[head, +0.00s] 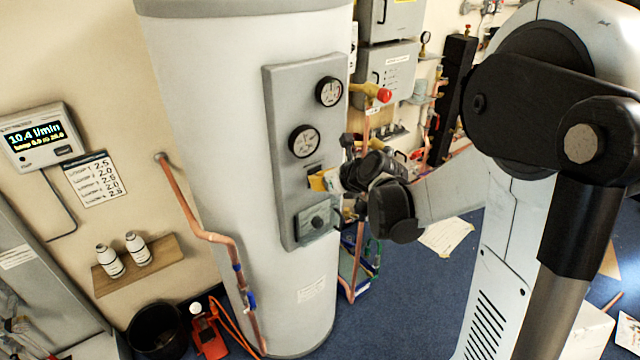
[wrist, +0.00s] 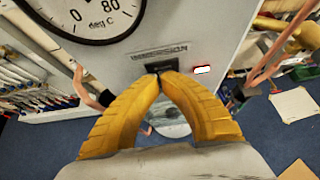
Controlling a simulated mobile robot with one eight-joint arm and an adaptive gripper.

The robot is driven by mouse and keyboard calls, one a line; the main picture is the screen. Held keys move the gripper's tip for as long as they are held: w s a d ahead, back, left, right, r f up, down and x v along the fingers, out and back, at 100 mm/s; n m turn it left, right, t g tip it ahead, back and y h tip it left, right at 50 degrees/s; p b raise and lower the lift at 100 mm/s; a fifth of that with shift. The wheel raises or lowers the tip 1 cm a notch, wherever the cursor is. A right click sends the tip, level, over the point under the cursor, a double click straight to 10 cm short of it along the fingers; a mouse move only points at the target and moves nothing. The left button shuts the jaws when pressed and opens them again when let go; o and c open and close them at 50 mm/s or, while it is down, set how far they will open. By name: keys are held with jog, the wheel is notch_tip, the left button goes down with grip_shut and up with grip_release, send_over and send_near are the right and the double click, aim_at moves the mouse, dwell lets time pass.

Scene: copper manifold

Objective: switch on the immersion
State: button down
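The grey control panel (head: 283,150) is on the front of the white cylinder (head: 225,130). In the wrist view, the IMMERSION label (wrist: 158,52) is above a dark switch plate (wrist: 160,65). My gripper (wrist: 163,74) has its yellow fingers drawn together, their tips at the lower edge of this plate. They hide part of the switch, so its position cannot be told. Whether the tips touch it is unclear. A small white indicator with a red border (wrist: 203,70) is right of the plate. In the head view, my gripper (head: 318,181) is at the panel, below the dials.
Two round dials, the upper (head: 329,91) and the lower (head: 305,141), are above the gripper. A boxed knob (head: 318,222) is below it. A copper pipe (head: 190,215) runs down the cylinder's left side. A red-ended valve (head: 383,95) sticks out at right. Blue floor (head: 400,290) is partly clear.

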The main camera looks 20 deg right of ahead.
jog(key=shift+r, duration=0.15)
jog(key=shift+r+p, duration=0.6)
jog(key=shift+r, duration=0.15)
